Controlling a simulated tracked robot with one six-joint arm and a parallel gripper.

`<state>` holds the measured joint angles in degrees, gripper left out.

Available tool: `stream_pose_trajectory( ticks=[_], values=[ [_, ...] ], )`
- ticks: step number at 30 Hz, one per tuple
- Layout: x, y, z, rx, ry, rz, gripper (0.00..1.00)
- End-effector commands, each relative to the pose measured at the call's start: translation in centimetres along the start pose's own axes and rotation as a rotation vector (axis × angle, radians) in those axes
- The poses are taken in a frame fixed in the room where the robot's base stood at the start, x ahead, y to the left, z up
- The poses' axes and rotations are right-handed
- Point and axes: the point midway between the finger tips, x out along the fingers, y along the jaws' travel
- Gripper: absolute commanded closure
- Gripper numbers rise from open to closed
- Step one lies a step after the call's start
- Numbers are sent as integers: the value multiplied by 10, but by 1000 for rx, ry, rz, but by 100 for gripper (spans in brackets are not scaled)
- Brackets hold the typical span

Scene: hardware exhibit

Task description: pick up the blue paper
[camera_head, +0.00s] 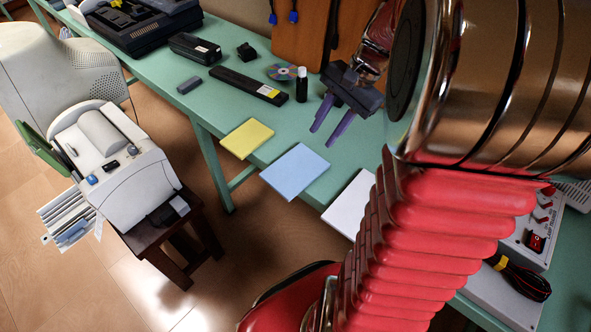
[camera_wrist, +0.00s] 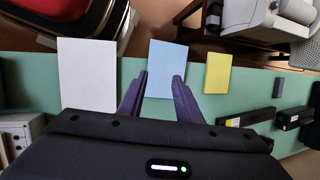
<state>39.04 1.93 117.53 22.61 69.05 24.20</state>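The blue paper (camera_head: 295,171) is a flat light-blue pad at the front edge of the green table, partly past the edge, between a yellow pad and a white one. It also shows in the wrist view (camera_wrist: 167,66), ahead of my fingertips. My gripper (camera_head: 332,123) is open and empty, with two purple fingers pointing down at the table behind the blue paper. In the wrist view the fingers (camera_wrist: 158,78) are apart, and their tips appear over the near part of the paper's sides. I cannot tell the exact height of the tips above the table.
A yellow pad (camera_head: 247,138) lies left of the blue paper and a white pad (camera_head: 349,205) lies right. Behind are a black bar (camera_head: 248,85), a disc (camera_head: 281,72) and a small black bottle (camera_head: 301,84). A white machine (camera_head: 112,165) stands on a stool off the table.

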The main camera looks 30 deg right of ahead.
Motion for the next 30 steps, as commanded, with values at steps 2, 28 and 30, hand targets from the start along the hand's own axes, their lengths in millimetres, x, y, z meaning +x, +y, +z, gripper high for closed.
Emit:
stream_pose_trajectory(
  ticks=[2, 28, 30],
  values=[
    [-2, -5, 22, -103, 41, 16, 69],
    [-9, 12, 189, -1161, 450, 88, 69],
    [-10, 15, 196, -1228, 479, 85, 69]
  ],
)
